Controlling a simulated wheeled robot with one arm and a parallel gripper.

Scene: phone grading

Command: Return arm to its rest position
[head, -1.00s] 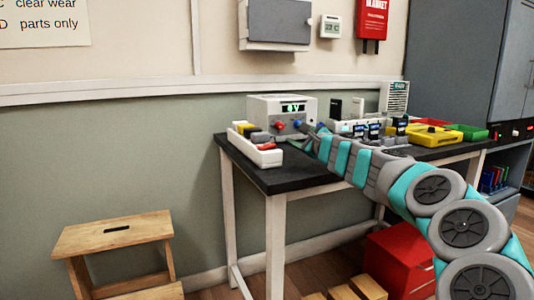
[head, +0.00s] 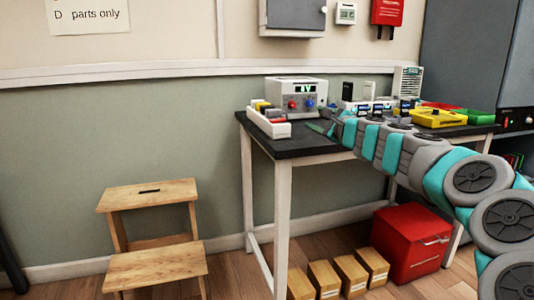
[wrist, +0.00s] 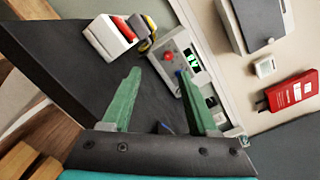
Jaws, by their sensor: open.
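My gripper (wrist: 157,95) shows in the wrist view with its two green fingers spread apart and nothing between them. In the head view my gripper (head: 325,129) is small, above the black table top (head: 300,146) near its front left part. My arm runs from the right side of the head view to the table. The white power supply (head: 297,97) with a green display stands behind the gripper, and it also shows in the wrist view (wrist: 180,55). No phone can be made out clearly.
A white tray (head: 270,122) with coloured items sits at the table's left end. Yellow (head: 440,118) and green (head: 481,117) bins stand at the right. A red cabinet (head: 411,240) and several cardboard boxes (head: 353,272) are under the table. A wooden step stool (head: 152,268) stands left.

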